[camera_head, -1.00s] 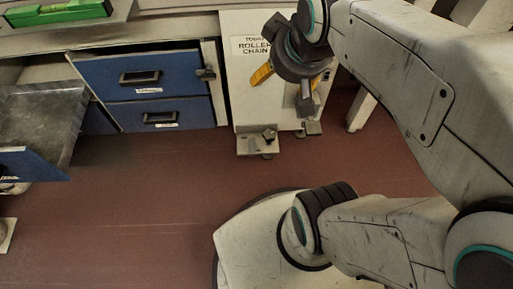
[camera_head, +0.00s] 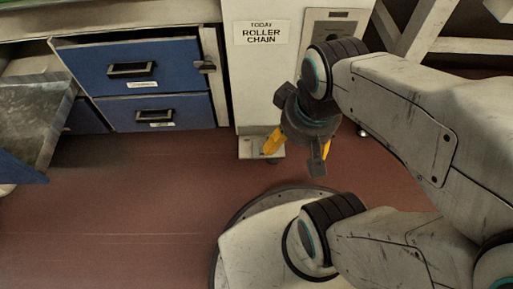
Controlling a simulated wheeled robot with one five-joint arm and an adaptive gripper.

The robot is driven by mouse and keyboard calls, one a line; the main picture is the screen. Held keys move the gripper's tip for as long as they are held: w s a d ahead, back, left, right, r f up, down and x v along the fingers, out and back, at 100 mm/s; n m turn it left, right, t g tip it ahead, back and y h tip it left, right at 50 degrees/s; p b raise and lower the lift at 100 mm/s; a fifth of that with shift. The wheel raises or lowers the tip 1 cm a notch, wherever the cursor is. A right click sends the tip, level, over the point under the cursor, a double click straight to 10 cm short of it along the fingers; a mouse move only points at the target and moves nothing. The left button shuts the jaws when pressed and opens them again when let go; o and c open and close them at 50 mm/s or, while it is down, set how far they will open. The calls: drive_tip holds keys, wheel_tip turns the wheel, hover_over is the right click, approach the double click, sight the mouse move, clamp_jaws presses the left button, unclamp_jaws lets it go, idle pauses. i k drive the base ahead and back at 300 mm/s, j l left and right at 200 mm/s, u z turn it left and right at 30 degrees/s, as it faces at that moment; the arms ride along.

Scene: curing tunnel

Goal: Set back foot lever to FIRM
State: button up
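No FIRM marking is readable. My gripper (camera_head: 297,150) points down in front of the cabinet's foot. Its yellow fingers are spread apart, with nothing seen between them. The left finger overlaps the bracket in the picture; I cannot tell whether they touch. The gripper hides the rest of the cabinet's foot, including any second fitting.
Blue drawers (camera_head: 160,107) with dark handles stand left of the cabinet. An open drawer or tray (camera_head: 35,120) juts out at the far left. A pale metal frame (camera_head: 420,30) stands at the upper right. The red-brown floor (camera_head: 140,210) is clear at lower left.

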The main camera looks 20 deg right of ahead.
sight(255, 143)
drive_tip(key=i+j, duration=0.1)
drive_tip(key=j, duration=0.3)
drive_tip(key=i+j, duration=0.15)
drive_tip(key=j, duration=0.3)
drive_tip(key=i+j, duration=0.1)
drive_tip(key=j, duration=0.3)
drive_tip(key=i+j, duration=0.1)
drive_tip(key=j, duration=0.35)
drive_tip(key=i+j+u, duration=0.1)
drive_tip(key=j, duration=0.3)
